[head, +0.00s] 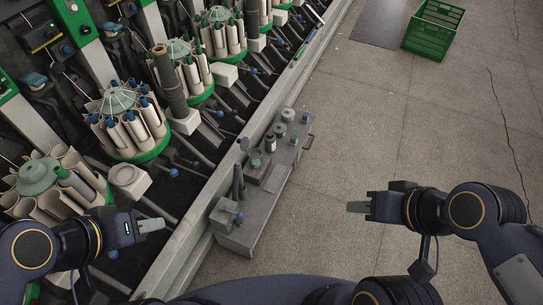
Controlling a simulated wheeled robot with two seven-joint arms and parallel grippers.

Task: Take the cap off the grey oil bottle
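A small grey bottle-like thing with a dark top (270,143) stands on the narrow grey bench (262,222) in the middle of the head view. It may be the oil bottle; it is too small to make out its cap clearly. My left gripper (153,225) is at the lower left, over the machine's edge, well apart from the bottle. My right gripper (357,206) is over the floor right of the bench, also apart from it. Both point inward with nothing visible in them. Their fingers are seen from the side, so any gap between them is hidden.
The bench also bears round grey pieces (288,115), a dark upright cylinder (238,184) and a grey block with a blue knob (225,215). The winder with cone-and-tube carousels (118,100) fills the left. A green crate (433,30) stands far right. The floor between is clear.

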